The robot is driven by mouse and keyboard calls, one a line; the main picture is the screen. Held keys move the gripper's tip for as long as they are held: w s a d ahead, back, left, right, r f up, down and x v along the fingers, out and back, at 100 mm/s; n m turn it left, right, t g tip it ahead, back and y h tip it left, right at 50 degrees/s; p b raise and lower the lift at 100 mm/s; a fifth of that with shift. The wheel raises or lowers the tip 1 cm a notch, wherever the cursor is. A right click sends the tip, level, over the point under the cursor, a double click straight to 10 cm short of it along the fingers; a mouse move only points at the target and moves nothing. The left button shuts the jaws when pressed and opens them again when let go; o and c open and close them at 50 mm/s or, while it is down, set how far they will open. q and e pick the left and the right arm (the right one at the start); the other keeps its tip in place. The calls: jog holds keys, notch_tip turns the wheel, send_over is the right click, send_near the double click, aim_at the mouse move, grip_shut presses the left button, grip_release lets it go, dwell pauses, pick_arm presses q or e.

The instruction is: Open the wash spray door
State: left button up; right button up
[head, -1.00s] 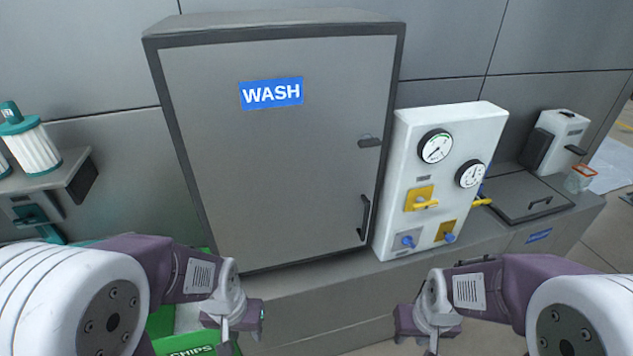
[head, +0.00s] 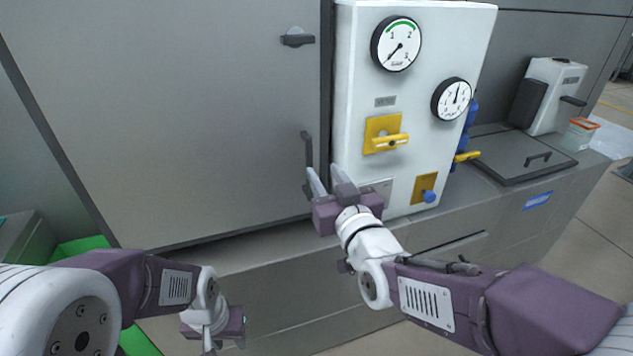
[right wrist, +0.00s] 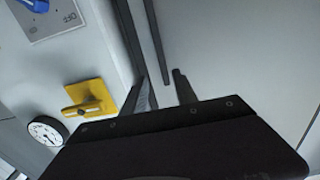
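The wash spray door (head: 180,110) is a large flat grey panel, shut in its dark frame. Its dark upright handle (head: 308,155) is near the lower right edge, with a small dark latch (head: 297,40) above. My right gripper (head: 326,181) is open at the handle's lower end. In the right wrist view, the fingers of my right gripper (right wrist: 160,92) are apart and a dark bar, likely the handle (right wrist: 157,42), runs towards the gap between them; contact cannot be told. My left gripper (head: 222,343) hangs low, away from the door, its fingertips hard to make out.
A white control panel (head: 355,90) with two gauges and yellow and blue valves stands close right of the door, beside my right gripper. A grey ledge (head: 240,258) runs below. A lidded hatch (head: 515,155) and a white dispenser (head: 548,95) are farther right.

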aim_at(310, 156)
jog(key=x, duration=0.9)
jog(key=shift+s+a+p, duration=0.1)
jog(key=shift+a+p, duration=0.1)
jog(key=shift+p, duration=0.15)
jog(key=shift+c, duration=0.3)
grip_shut()
dwell(0.7)
